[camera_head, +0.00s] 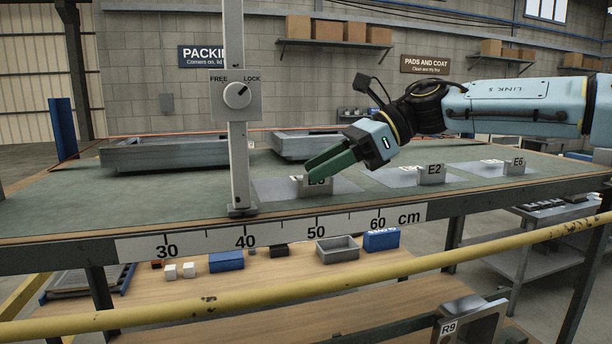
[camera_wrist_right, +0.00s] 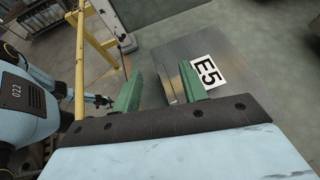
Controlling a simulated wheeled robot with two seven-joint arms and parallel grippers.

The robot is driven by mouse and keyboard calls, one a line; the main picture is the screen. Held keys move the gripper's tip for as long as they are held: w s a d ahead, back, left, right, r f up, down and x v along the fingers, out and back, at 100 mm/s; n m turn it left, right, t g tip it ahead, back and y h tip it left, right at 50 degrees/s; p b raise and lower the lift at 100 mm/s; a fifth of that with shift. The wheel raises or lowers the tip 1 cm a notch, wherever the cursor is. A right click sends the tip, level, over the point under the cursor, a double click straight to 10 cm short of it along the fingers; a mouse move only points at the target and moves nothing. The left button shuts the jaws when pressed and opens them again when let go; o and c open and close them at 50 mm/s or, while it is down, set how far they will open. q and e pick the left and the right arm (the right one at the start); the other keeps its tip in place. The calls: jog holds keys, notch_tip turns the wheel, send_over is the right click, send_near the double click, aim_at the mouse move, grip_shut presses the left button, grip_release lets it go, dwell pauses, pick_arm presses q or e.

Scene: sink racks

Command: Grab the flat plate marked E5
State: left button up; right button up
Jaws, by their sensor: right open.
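The flat plate marked E5 (camera_wrist_right: 219,44) is a grey metal sheet with a white label, lying on the green bench top. In the head view the same plate (camera_head: 272,189) lies right of the white post, and its upright tab is partly hidden by green fingers. My right gripper (camera_head: 312,168) comes in from the right, tilted down at that tab. In the wrist view its jaws (camera_wrist_right: 160,73) are open, with the plate's near edge reaching between them. I cannot tell whether either finger touches it. My left gripper does not show clearly in either view.
A white post (camera_head: 237,155) with a FREE/LOCK dial stands just left of the plate. Plates tabbed E2 (camera_head: 431,174) and E6 (camera_head: 515,165) lie to the right. Metal trays (camera_head: 165,155) are behind. A yellow rail (camera_head: 290,297) crosses in front.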

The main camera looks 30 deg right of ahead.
aim_at(305, 174)
jog(key=x, duration=0.3)
jog(key=shift+w+d+r, duration=0.1)
jog(key=shift+w, duration=0.05)
jog(key=shift+c, duration=0.7)
grip_shut()
